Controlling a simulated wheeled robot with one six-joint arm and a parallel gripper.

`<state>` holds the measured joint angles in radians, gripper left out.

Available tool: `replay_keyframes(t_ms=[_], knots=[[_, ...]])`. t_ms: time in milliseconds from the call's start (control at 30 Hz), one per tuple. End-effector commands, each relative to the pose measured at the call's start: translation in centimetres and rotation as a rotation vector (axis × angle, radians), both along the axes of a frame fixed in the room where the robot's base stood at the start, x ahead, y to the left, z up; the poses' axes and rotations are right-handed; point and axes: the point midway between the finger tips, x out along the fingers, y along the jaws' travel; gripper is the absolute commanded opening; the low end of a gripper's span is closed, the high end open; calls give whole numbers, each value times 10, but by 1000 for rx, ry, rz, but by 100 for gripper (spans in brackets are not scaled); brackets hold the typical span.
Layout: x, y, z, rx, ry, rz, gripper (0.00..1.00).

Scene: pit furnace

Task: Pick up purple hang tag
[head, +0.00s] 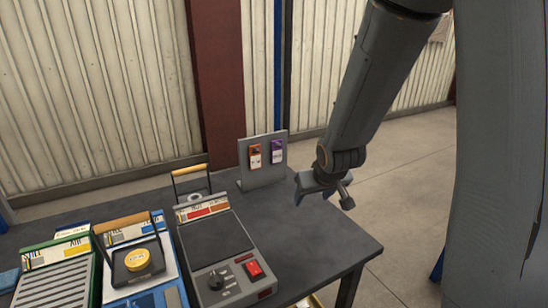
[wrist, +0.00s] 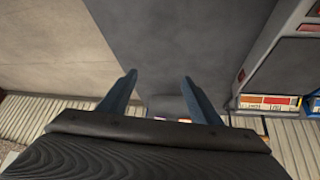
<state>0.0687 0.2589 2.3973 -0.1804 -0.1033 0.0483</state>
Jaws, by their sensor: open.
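The purple hang tag (head: 278,151) hangs on the right side of an upright grey stand (head: 262,178) at the back of the table in the head view. An orange hang tag (head: 255,157) hangs to its left on the same stand. My gripper (head: 323,198) is open and empty, to the right of the stand and lower in the picture than the tags, with its fingers pointing down. In the wrist view my gripper's two fingers (wrist: 158,82) are spread with nothing between their tips.
A grey device with a red switch (head: 228,250) stands on the dark table (head: 310,250). A blue unit with a yellow disc (head: 138,260) and a green-edged slatted unit (head: 55,275) stand left. The tabletop's right part is clear.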

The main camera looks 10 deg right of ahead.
Motion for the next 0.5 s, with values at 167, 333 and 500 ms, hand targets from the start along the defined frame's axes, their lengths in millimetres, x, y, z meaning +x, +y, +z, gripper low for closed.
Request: replay_keyframes(t_ms=[167,333,500], knots=[[102,-3,-4,32,-329,76,58],[164,2,7,102,-623,163,58],[190,8,20,178,-838,229,58]])
